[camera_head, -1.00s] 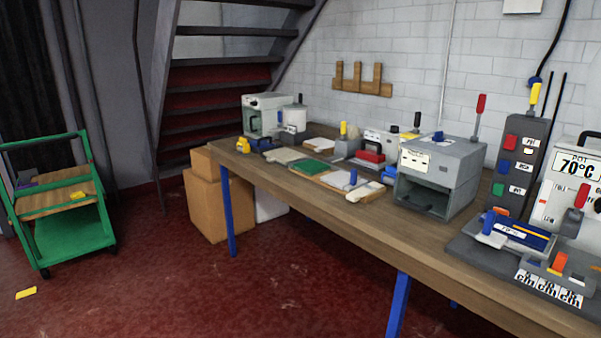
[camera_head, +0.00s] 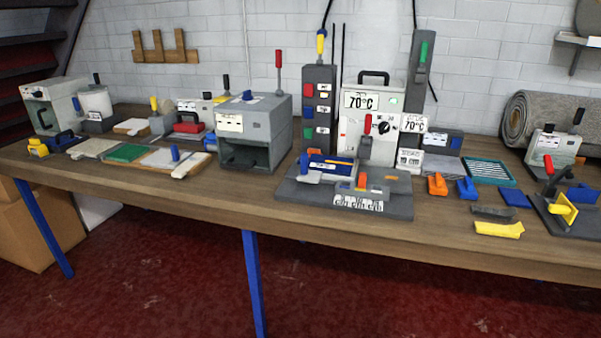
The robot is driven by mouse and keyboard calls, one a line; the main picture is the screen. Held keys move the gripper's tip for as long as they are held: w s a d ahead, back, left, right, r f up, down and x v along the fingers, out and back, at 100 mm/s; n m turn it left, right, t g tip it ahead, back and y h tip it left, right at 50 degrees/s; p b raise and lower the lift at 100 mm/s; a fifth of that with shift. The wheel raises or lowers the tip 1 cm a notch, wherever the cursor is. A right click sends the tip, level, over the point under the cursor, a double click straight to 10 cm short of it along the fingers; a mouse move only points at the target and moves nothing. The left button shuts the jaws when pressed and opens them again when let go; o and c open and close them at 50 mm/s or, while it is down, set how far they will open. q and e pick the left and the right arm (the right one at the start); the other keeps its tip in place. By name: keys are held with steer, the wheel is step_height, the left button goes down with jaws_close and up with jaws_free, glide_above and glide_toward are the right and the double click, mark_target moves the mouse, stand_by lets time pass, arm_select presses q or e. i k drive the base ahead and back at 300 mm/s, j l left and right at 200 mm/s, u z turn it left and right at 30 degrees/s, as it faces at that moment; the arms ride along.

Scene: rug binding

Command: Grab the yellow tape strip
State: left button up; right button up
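A yellow strip-like piece (camera_head: 499,229) lies at the front edge of the workbench (camera_head: 200,207), right of centre. It looks slightly curled at its right end. A dark grey piece of similar shape (camera_head: 494,212) lies just behind it. I cannot tell for sure that the yellow piece is tape. Neither of my grippers is in view.
Behind the strip are a blue pad (camera_head: 515,198), a teal-framed tray (camera_head: 489,171) and a blue block (camera_head: 467,188). A device with a yellow plate (camera_head: 563,208) stands to the right. A grey rug roll (camera_head: 550,118) lies at the back. The floor in front is clear.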

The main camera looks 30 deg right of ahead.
mark_target(513, 231)
steer(key=z, duration=2.3)
steer(key=i, duration=0.7)
